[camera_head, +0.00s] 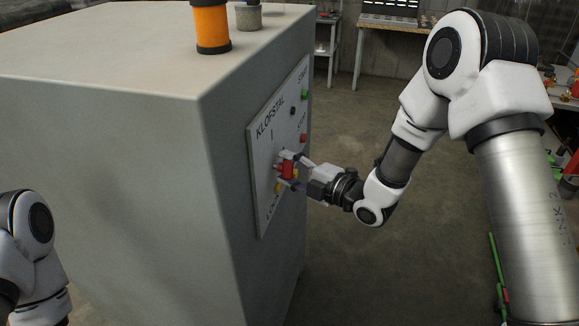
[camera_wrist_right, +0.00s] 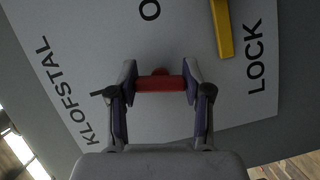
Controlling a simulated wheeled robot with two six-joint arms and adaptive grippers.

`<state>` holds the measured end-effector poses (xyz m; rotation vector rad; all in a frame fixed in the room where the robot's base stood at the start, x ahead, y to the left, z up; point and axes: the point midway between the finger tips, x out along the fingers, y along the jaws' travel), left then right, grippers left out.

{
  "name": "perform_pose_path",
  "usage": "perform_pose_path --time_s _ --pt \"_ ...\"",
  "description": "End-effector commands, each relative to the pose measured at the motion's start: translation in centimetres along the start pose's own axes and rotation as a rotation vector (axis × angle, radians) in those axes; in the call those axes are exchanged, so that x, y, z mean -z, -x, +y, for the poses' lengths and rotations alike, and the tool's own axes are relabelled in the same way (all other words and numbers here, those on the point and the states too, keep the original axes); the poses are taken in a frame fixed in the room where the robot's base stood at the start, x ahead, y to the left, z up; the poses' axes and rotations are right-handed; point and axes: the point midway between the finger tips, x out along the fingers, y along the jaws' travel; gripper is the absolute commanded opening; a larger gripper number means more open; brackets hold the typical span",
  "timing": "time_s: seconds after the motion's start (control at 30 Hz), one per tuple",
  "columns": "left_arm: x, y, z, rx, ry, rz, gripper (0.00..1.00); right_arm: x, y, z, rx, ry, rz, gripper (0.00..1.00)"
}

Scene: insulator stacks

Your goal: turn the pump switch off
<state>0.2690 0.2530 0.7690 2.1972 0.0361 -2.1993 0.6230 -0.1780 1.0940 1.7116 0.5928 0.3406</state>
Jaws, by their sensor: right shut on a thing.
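The pump switch is a red handle (camera_head: 287,169) on the light panel (camera_head: 263,150) lettered KLOFSTAL, on the side of the grey cabinet. My right gripper (camera_head: 291,171) is at the panel with its fingers on either side of the red handle. In the right wrist view the red handle (camera_wrist_right: 160,84) lies crosswise between the two fingertips, and the gripper (camera_wrist_right: 159,78) is shut on it. An "I" mark shows above the handle in the head view, and an "O" in the wrist view. My left gripper is out of view; only part of that arm shows at lower left.
A yellow piece (camera_wrist_right: 222,28) beside LOCK is close to the handle. A green button (camera_head: 304,94) and a red button (camera_head: 303,138) are higher on the panel. An orange cylinder (camera_head: 212,25) and grey cup (camera_head: 248,16) stand on the cabinet (camera_head: 110,130). Floor right of it is clear.

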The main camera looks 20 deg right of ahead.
Motion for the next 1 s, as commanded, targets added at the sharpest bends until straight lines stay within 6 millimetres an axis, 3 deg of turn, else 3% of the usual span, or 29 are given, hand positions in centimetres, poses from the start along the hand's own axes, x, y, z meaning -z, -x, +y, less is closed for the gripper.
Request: perform_pose_path --time_s 0.47,1.0 --pt "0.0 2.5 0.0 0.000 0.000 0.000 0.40 0.1 0.1 0.2 0.176 -0.410 0.000 0.14" --pt "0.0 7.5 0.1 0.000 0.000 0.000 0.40 0.1 0.1 0.3 0.371 -0.881 -0.002 0.14"
